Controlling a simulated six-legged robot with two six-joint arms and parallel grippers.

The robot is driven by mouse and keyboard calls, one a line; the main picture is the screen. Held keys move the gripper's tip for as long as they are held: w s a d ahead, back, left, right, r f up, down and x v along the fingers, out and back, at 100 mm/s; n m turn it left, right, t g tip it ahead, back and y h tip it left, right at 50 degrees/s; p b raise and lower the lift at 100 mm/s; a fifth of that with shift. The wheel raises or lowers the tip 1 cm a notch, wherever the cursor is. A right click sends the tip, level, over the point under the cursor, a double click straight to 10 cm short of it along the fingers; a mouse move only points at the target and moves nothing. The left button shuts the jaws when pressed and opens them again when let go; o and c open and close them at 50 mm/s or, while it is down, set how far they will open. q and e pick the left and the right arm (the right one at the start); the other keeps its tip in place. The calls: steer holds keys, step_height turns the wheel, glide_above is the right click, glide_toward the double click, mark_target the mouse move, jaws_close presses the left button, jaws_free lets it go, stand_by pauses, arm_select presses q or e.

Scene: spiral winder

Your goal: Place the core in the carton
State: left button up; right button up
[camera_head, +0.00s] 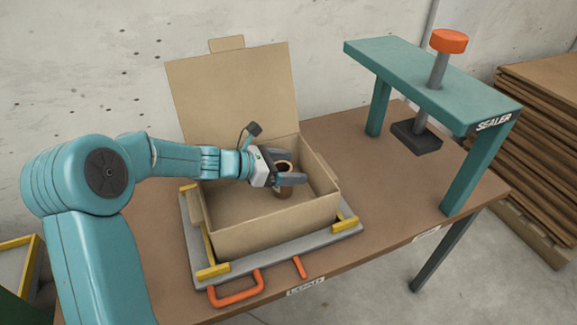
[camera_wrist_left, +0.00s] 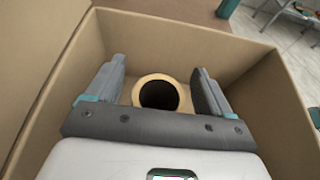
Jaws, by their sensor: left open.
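The core is a short brown cardboard tube (camera_head: 284,190) standing upright inside the open carton (camera_head: 280,229), toward its right side. In the left wrist view its round open end (camera_wrist_left: 159,93) faces the camera, with a dark hollow. My left gripper (camera_head: 284,179) reaches into the carton from the left. Its two fingers are open, one on each side of the core, with a visible gap to it in the wrist view (camera_wrist_left: 160,86). The carton's walls also show around the fingers in the wrist view (camera_wrist_left: 190,38). My right gripper is not in view.
The carton sits on a grey tray (camera_head: 290,252) with yellow corner guides and an orange handle (camera_head: 236,291). A teal sealer press (camera_head: 435,85) stands on the table to the right. The carton's back flap (camera_head: 235,95) stands up. Flat cardboard sheets (camera_head: 540,120) are stacked at far right.

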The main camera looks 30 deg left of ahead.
arm_select(q)
steer(key=shift+r+p, duration=0.75)
steer(key=shift+p, duration=0.15)
steer(key=v, duration=1.2)
steer(key=shift+d+f, duration=0.1)
